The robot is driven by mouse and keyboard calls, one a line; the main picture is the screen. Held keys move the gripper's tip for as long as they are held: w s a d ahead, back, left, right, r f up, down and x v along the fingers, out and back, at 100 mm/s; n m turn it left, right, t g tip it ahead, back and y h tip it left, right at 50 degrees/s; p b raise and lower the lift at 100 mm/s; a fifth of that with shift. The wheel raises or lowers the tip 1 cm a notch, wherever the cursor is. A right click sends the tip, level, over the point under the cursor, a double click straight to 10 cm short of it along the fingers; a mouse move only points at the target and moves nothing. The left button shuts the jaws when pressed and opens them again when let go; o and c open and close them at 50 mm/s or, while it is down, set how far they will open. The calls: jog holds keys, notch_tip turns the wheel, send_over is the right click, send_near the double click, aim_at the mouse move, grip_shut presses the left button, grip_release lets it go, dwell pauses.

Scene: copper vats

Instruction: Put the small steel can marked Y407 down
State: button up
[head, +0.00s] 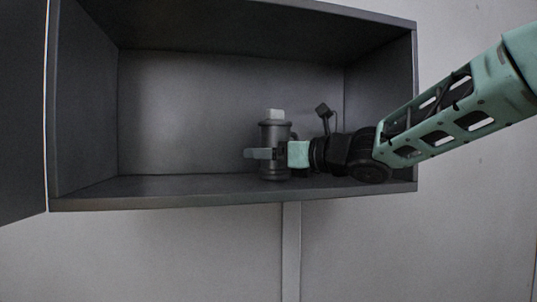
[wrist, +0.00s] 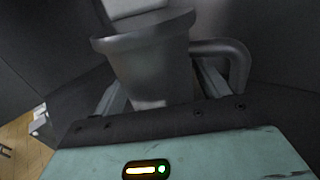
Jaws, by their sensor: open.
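A small dark grey steel can (head: 274,168) with a pale block-like top stands upright on the floor of an open grey wall cabinet (head: 200,196). My gripper (head: 264,154) reaches in from the right. Its jaws are open, with the fingers around the can's middle. In the wrist view the can (wrist: 152,65) stands between the two fingers (wrist: 162,98), with its curved handle to the right. No Y407 marking can be read in either view. The can's base is hidden in the wrist view.
The cabinet's door (head: 22,105) stands open at the left. The cabinet's right wall (head: 381,105) is close to my arm. The cabinet floor left of the can is bare. A strip of wooden floor (wrist: 15,145) shows in the wrist view.

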jog(key=b+v, duration=0.5)
jog(key=v, duration=0.6)
jog(key=shift+s+d, duration=0.3)
jog(key=shift+s, duration=0.1)
